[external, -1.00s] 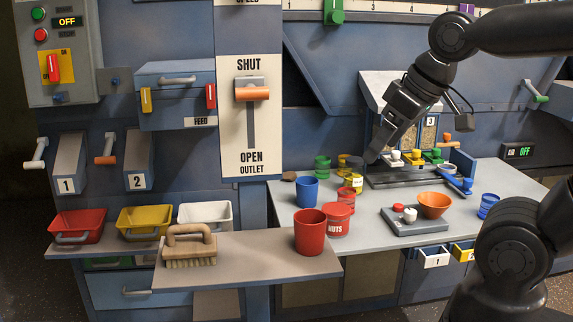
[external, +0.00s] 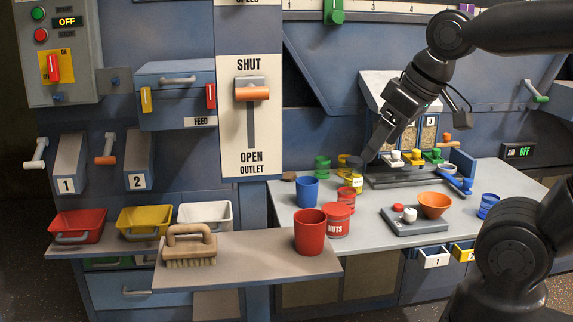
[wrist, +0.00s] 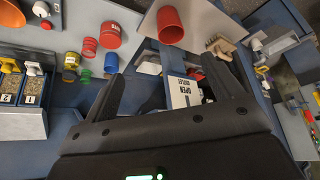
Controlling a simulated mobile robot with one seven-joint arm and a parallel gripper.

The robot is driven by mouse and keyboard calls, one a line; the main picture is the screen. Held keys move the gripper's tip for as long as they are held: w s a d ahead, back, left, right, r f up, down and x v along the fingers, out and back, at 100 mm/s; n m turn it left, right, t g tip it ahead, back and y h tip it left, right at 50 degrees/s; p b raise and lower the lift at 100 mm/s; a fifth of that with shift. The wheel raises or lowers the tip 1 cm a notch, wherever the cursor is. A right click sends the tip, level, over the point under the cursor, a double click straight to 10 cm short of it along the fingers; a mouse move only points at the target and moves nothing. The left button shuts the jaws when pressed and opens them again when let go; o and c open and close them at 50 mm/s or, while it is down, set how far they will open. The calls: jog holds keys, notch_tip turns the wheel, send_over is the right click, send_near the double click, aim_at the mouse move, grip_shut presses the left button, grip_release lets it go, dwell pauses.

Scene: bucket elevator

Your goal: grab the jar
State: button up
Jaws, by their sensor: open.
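Several jar-like containers stand on the grey table. A red jar labelled NUTS (external: 336,221) is near the front and shows in the wrist view (wrist: 110,36). Behind it are a small red container (external: 346,195), a yellow labelled one (external: 353,183) and a green one (external: 322,166). I cannot tell which one the task means. My gripper (external: 370,156) is behind and right of them, above the table and pointing down-left. In the wrist view its fingers (wrist: 167,72) are spread and nothing sits between them.
A red tumbler (external: 310,232) and a brush (external: 188,245) stand on the front shelf. A blue cup (external: 307,190) is behind the tumbler. A grey block with an orange bowl (external: 434,205) is at right. Bins with coloured levers (external: 415,157) stand beside my gripper.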

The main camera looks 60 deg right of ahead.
jog(key=w+d+r+g+h, duration=0.25)
jog(key=w+d, duration=0.45)
jog(key=w, duration=0.5)
jog(key=n+g+y, duration=0.2)
jog(key=g+y, duration=0.1)
send_over(354, 159)
jog(key=shift+h, duration=0.25)
jog(key=f, duration=1.7)
jog(key=shift+a+f, duration=0.2)
jog(key=shift+a, duration=0.1)
notch_tip(354, 159, down, 5)
jog(key=shift+r, duration=0.1)
jog(key=shift+s+d+f, duration=0.1)
jog(key=shift+d+f, duration=0.05)
jog(key=shift+f, duration=1.35)
jog(key=shift+d+f, duration=0.15)
jog(key=shift+f, duration=1.35)
jog(key=shift+c, duration=0.4)
jog(key=shift+r, duration=0.1)
jog(key=c, duration=1.2)
